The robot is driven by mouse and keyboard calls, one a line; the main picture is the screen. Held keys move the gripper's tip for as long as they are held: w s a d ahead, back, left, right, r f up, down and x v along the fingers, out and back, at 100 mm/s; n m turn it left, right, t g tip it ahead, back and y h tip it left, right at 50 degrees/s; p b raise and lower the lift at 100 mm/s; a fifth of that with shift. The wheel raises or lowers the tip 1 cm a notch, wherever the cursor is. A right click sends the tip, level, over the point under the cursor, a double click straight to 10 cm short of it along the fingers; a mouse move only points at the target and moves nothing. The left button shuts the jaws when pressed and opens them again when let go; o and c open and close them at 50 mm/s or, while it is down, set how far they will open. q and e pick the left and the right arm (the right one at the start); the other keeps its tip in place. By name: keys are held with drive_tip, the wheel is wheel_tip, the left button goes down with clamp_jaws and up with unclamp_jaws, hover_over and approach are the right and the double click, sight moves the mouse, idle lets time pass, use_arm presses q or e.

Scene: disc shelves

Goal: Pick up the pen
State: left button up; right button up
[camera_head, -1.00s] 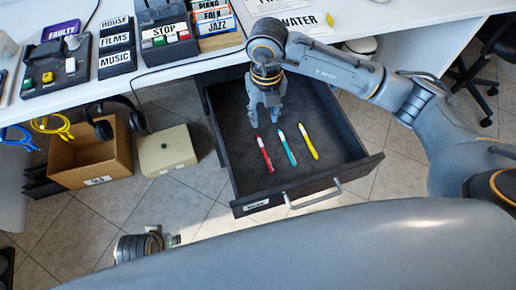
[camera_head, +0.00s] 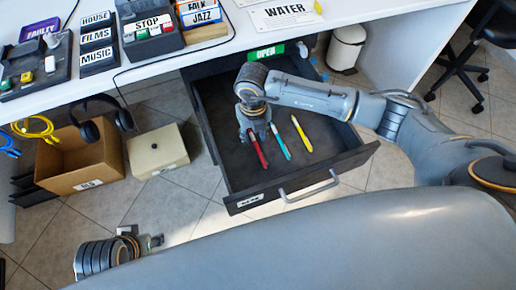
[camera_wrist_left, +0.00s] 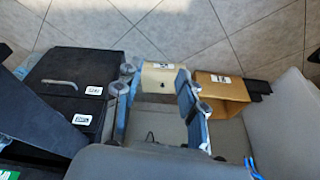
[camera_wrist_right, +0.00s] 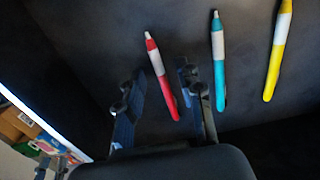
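Three pens lie side by side in the open dark drawer (camera_head: 228,188): a red pen (camera_head: 260,154), a teal pen (camera_head: 281,144) and a yellow pen (camera_head: 301,134). My right gripper (camera_head: 254,134) is inside the drawer, at the far end of the red pen. In the right wrist view my right gripper (camera_wrist_right: 158,84) is open, with the red pen (camera_wrist_right: 162,77) showing between its fingers. The teal pen (camera_wrist_right: 218,62) is just right of the fingers; the yellow pen (camera_wrist_right: 277,52) is farther right. My left gripper (camera_wrist_left: 155,78) is open and empty, away from the drawer.
The white desk (camera_head: 300,42) overhangs the drawer's back. Drawer walls and the handle (camera_head: 310,187) surround the pens. A cardboard box (camera_head: 84,164) with headphones (camera_head: 98,122) and a beige box (camera_head: 158,151) stand left of the drawer. A white bin (camera_head: 346,49) stands behind.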

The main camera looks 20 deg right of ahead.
drive_tip(key=shift+f, duration=0.15)
clamp_jaws()
